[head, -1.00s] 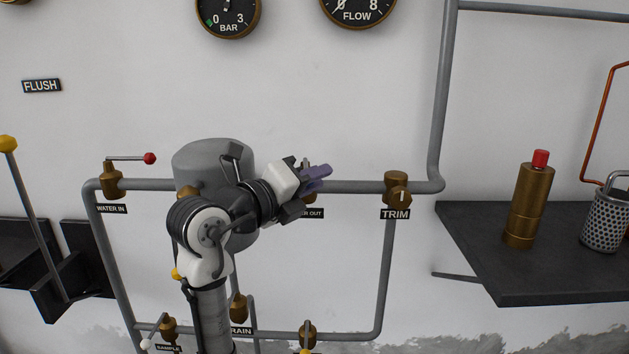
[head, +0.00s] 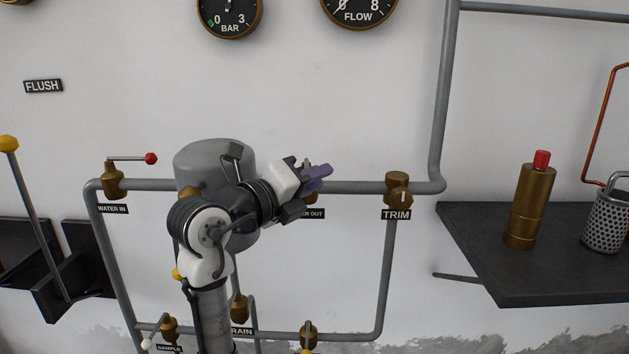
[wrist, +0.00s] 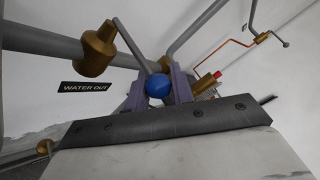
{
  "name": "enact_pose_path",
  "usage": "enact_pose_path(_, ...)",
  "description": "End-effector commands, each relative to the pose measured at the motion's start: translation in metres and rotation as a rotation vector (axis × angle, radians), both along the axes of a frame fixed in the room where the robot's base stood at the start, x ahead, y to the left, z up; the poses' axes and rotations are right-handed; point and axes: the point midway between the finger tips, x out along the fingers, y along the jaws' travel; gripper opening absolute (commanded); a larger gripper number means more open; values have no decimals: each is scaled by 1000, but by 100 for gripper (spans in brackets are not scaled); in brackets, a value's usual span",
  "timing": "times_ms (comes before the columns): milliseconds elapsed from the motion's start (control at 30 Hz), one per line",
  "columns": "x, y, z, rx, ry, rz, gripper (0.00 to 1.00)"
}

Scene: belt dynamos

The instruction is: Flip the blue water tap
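The blue water tap is a brass valve (wrist: 97,50) with a thin grey lever (wrist: 133,47) that ends in a round blue knob (wrist: 158,87). It stands on the pipe above the WATER OUT label (wrist: 85,86). In the wrist view, the knob sits between the two purple fingers of my gripper (wrist: 159,88), with a finger close against each side, and the gap is about as wide as the knob. In the head view, my gripper (head: 317,177) is in front of this valve and hides most of it and the knob.
The TRIM valve (head: 397,188) is to the right on the same pipe. The red-knobbed WATER IN valve (head: 113,180) is at the left. A grey tank (head: 207,158) is behind my arm. A dark shelf (head: 540,285) with a brass bottle (head: 530,205) juts out at right.

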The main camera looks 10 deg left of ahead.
Motion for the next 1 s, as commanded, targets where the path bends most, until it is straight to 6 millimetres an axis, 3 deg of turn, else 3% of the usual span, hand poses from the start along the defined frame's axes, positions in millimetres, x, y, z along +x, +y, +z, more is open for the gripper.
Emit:
enact_pose_path(33, -1, 3, 6, -5, -14, 8, 29)
enact_pose_path(167, -1, 2, 4, -3, -11, 5, 45)
enact_pose_path(567, -8, 7, 2, -3, -5, 3, 45)
enact_pose_path(1000, -81, 65, 2, -3, -7, 7, 45)
